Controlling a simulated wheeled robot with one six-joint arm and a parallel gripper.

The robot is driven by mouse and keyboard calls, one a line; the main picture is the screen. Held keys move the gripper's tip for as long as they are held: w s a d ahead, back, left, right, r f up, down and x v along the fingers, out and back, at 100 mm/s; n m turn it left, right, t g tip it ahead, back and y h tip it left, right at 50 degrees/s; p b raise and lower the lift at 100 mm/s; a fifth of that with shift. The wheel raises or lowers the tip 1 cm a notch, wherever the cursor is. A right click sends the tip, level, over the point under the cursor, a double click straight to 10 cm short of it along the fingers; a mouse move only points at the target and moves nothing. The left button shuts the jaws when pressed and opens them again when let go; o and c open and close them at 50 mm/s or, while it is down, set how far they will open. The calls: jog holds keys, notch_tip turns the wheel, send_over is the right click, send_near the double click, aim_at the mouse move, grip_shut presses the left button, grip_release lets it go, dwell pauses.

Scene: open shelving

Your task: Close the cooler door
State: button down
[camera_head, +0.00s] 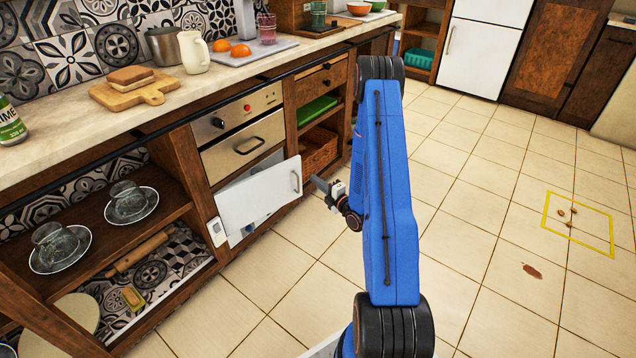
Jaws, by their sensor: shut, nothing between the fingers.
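The cooler door (255,199) is a flat white panel low in the counter front, below the oven. It stands ajar, angled out from the cabinet, and a strip of the pale cooler interior (268,163) shows above it. Its handle (296,182) is near the right edge. My gripper (318,184) is shut and empty, just right of the handle and close to the door's free edge. I cannot tell whether it touches the door. Most of the cooler's inside is hidden behind the door.
The oven (243,140) is above the cooler. Open shelves with glass cups (130,201) are at left, and a wicker basket (318,150) sits on a shelf at right.

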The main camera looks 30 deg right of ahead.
aim_at(297, 164)
jog(key=w, duration=0.7)
jog(key=w+a, duration=0.1)
jog(key=w, duration=0.2)
jog(key=shift+w+a, duration=0.1)
jog(key=shift+w, duration=0.1)
